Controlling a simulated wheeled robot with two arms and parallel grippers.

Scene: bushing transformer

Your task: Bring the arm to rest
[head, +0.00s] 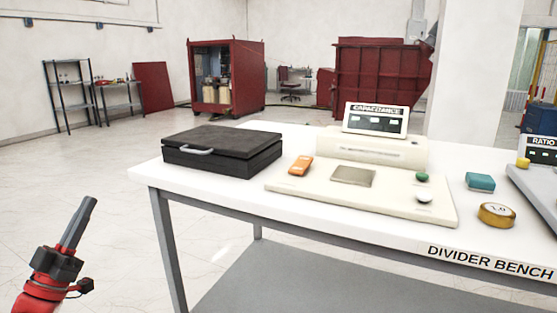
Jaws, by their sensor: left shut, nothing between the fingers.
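My left gripper (80,222) shows at the lower left of the head view, on a red and dark grey arm. Its fingers are shut with nothing between them. It points up and stands clear of the divider bench (230,199), to the left of the bench's front left leg. My right gripper is not in view.
On the bench are a black case (222,151), a cream capacitance meter (388,150), an orange item (301,165), a teal block (480,181), a yellow roll (496,215) and a ratio meter (541,150). The floor left of the bench is free. Shelves (73,95) stand far back.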

